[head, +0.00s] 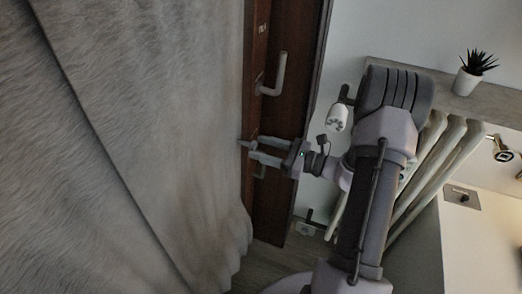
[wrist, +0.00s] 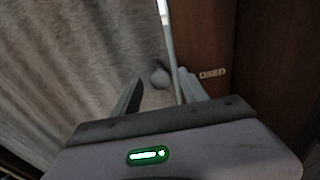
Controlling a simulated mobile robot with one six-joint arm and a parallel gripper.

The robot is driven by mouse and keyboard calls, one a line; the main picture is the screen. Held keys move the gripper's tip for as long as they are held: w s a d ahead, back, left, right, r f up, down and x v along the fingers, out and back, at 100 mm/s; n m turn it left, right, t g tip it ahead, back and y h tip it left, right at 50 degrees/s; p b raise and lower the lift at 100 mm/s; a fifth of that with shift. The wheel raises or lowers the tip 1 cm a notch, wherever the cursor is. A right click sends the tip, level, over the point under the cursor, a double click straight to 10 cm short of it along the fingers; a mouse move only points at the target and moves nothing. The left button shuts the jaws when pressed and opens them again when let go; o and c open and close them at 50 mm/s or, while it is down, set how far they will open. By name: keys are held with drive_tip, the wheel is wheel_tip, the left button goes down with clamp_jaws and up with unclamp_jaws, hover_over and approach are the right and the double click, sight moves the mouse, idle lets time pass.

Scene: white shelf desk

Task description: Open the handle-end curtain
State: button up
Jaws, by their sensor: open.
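A grey, furry-textured curtain (head: 130,130) hangs in folds over the left side of the head view. Its right edge lies against a dark wooden frame with a pale lever handle (head: 276,80). The curtain also fills the left of the wrist view (wrist: 70,60). My gripper (head: 248,149) is open, its fingertips close to the curtain's edge, below the handle. I cannot tell if they touch the cloth. In the wrist view the open fingers (wrist: 162,90) flank a small grey rounded thing and a thin pale upright strip (wrist: 170,45).
The dark wooden panel (head: 285,130) stands right of the curtain; partial lettering shows on it in the wrist view. A white radiator (head: 410,180), a shelf with a potted plant (head: 468,80) and a white valve knob (head: 337,118) stand to the right. Floor shows below.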

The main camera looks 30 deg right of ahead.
drive_tip(key=shift+w+a, duration=0.2)
drive_tip(key=shift+w, duration=0.05)
drive_tip(key=shift+c, duration=0.2)
clamp_jaws()
idle(1.1)
